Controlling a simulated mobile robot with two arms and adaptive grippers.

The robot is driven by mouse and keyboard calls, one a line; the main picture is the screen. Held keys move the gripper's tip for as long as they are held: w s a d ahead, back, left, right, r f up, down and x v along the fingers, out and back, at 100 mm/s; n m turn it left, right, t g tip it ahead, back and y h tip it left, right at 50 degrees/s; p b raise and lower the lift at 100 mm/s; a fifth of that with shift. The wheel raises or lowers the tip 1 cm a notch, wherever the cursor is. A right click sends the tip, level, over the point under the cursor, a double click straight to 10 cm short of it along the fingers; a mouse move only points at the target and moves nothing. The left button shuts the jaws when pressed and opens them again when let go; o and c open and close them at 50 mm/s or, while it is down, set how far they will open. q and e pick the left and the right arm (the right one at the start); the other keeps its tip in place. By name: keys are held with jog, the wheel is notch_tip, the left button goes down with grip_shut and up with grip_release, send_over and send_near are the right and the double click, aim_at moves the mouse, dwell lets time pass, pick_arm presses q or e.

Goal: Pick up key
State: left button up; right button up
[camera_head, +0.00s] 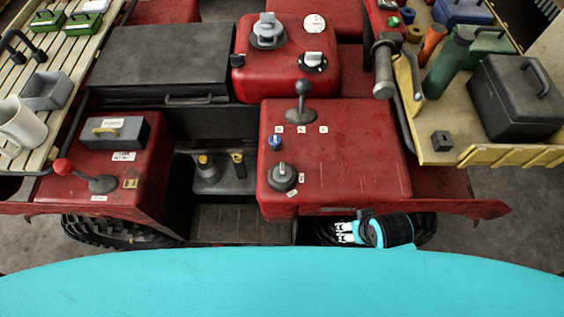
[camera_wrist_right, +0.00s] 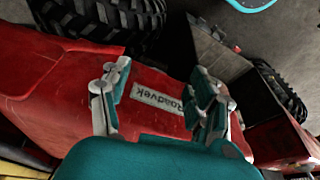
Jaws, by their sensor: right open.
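I cannot make out a key for certain. A small blue piece (camera_head: 275,142) stands on the red right-hand panel (camera_head: 340,150), and could be a key or a knob. My right gripper (camera_head: 343,232) is low in the head view, below the front edge of that panel and apart from the blue piece. In the right wrist view its two fingers (camera_wrist_right: 158,100) are spread with nothing between them. Behind them is a red body panel (camera_wrist_right: 155,80) with a white label reading "Roadvek" upside down. My left gripper is not in view.
A black lever (camera_head: 303,100) and a grey dial (camera_head: 282,177) stand on the red panel. A red-knobbed lever (camera_head: 75,172) is at left.

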notch_tip(320, 180, up, 8)
jog(key=w+a+p, duration=0.1)
jog(key=w+a, duration=0.1)
notch_tip(320, 180, up, 19)
jog(key=n+g+p, duration=0.1)
jog(key=n+g, duration=0.2)
jog(key=n, duration=1.3)
send_over(283, 166)
jog(key=shift+h, duration=0.3)
notch_tip(283, 166, down, 12)
jog(key=p, duration=0.3)
jog(key=shift+d+f, duration=0.1)
jog(key=shift+f, duration=0.05)
notch_tip(283, 166, down, 4)
jog(key=shift+f+p, duration=0.1)
jog(key=shift+p, duration=1.1)
jog(key=shift+f, duration=0.5)
jog(key=c, duration=1.1)
